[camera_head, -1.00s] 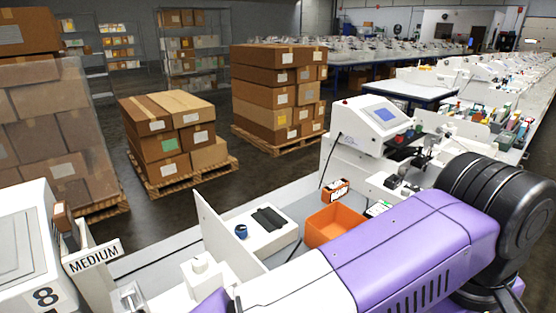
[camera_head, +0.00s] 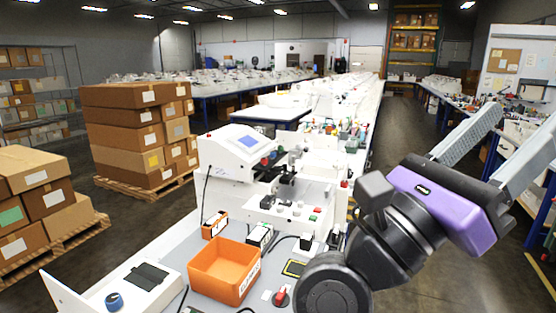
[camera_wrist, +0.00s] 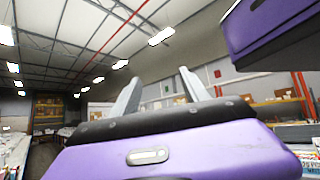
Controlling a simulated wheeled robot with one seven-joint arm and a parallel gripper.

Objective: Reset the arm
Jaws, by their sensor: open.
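My gripper (camera_head: 510,150) is raised at the right in the head view, above the aisle beside the bench. Its two grey fingers point up and to the right, spread apart with nothing between them. Its purple body and my black wrist joints show below the fingers. In the wrist view my gripper (camera_wrist: 160,92) points toward the ceiling and far wall, its fingers apart and empty. No object touches it.
On the bench are an orange bin (camera_head: 222,272), a white machine with a screen (camera_head: 236,152), a blue knob (camera_head: 114,300) and a red button (camera_head: 281,297). Boxes on pallets (camera_head: 138,135) stand at left. The aisle floor (camera_head: 425,275) at right looks clear.

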